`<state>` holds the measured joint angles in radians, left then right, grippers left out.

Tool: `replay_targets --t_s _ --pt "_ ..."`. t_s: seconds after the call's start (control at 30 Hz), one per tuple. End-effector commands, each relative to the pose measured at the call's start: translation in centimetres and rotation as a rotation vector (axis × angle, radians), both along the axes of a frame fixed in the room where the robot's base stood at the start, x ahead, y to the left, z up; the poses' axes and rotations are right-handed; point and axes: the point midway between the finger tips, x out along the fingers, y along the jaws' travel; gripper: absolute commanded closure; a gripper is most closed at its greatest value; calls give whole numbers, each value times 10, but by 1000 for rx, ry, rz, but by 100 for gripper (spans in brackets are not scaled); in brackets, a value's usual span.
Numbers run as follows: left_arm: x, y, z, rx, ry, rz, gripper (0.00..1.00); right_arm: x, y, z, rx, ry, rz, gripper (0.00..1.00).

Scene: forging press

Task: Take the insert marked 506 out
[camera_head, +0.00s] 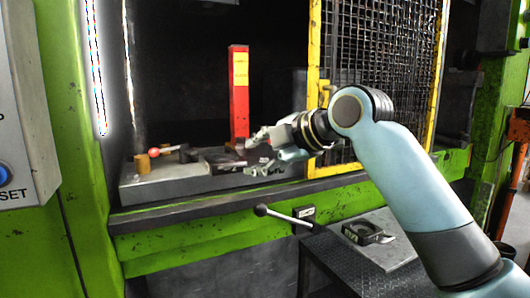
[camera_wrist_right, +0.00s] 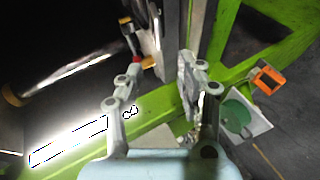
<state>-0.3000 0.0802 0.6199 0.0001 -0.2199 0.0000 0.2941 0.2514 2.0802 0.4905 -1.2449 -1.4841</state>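No marking 506 can be read in either view, so I cannot tell which piece is that insert. A dark flat metal piece (camera_head: 220,157) lies on the grey block (camera_head: 175,184) in the press opening, partly hidden by my right gripper. Another dark piece with a ring-like end (camera_head: 367,233) lies on a plate at the lower right. My right gripper (camera_head: 262,152) is over the right part of the block, beside the red post. In the right wrist view its fingers (camera_wrist_right: 161,68) are apart, with nothing clearly held. My left gripper is not in view.
A red post (camera_head: 239,95) with a yellow label stands behind my gripper. A yellow-framed mesh guard (camera_head: 314,75) is right of it. A black-knobbed lever (camera_head: 285,215) juts from the green front beam (camera_head: 185,238). A red-knobbed rod (camera_head: 165,150) and brass cylinder (camera_head: 142,164) are at left.

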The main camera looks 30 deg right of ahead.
Motion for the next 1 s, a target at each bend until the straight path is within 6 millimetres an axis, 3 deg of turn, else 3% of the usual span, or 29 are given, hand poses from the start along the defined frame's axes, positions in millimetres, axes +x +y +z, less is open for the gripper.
replay_targets --t_s 0.2,0.77,0.87,0.97,1.0 --pt "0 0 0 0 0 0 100 -17 -6 8 -2 2 0 63" --pt "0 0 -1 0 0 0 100 -19 -6 7 -1 4 -1 63" --pt "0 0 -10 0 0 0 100 -24 -5 -17 4 31 1 63" --pt "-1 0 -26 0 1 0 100 -33 -3 -72 21 113 -5 63" --pt "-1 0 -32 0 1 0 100 -36 -5 -102 28 162 -14 63"
